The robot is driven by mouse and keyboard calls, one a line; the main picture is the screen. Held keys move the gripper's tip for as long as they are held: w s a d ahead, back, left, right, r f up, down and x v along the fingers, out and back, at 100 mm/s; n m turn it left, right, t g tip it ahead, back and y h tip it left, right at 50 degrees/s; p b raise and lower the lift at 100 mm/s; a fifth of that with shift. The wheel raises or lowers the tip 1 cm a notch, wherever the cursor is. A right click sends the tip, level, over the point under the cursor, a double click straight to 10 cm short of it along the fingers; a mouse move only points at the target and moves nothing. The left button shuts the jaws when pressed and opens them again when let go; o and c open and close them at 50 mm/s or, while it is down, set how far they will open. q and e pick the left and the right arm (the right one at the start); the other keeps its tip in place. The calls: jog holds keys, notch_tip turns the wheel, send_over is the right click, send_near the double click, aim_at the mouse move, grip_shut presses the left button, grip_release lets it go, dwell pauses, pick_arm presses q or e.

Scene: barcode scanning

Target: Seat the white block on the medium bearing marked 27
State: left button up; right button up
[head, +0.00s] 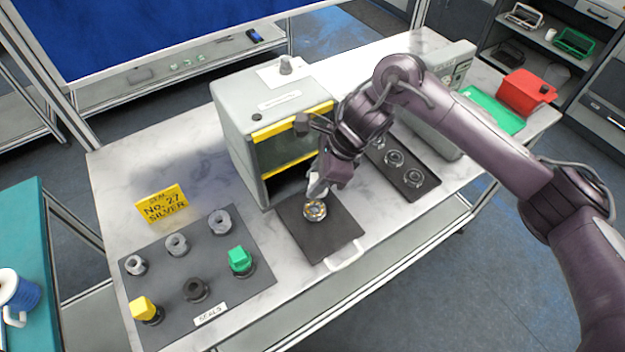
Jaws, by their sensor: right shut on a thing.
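My right gripper (322,183) points down over a dark pull-out plate and is shut on the white block (314,190), which is small and partly hidden by the fingers. Directly below it, a metal bearing with a gold-toned ring (315,210) lies on the dark plate (325,237). The block is at the bearing's far edge in the picture; I cannot tell whether they touch. No number is readable on the bearing. My left gripper is not in view.
A grey cabinet with yellow trim (250,105) stands behind the plate. The dark seals mat (215,268) at left holds grey rings, a black piece, and yellow and green blocks. A dark tray (428,188) with several round metal parts lies right. The plate's white handle (346,257) points frontward.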

jog(key=shift+a+f, duration=0.2)
jog(key=shift+f, duration=0.05)
jog(key=shift+s+a+f+b, duration=0.1)
jog(key=shift+a+f+b, duration=0.1)
jog(key=shift+f+b, duration=0.4)
jog(key=f+b, duration=0.1)
jog(key=f, duration=0.1)
jog(key=shift+d+f+b, duration=0.2)
jog(key=shift+f+b, duration=0.55)
jog(key=shift+b, duration=0.2)
jog(key=shift+a, duration=0.1)
jog(key=shift+r, duration=0.1)
jog(key=shift+b, duration=0.45)
jog(key=shift+f+b, duration=0.3)
jog(key=shift+f, duration=0.05)
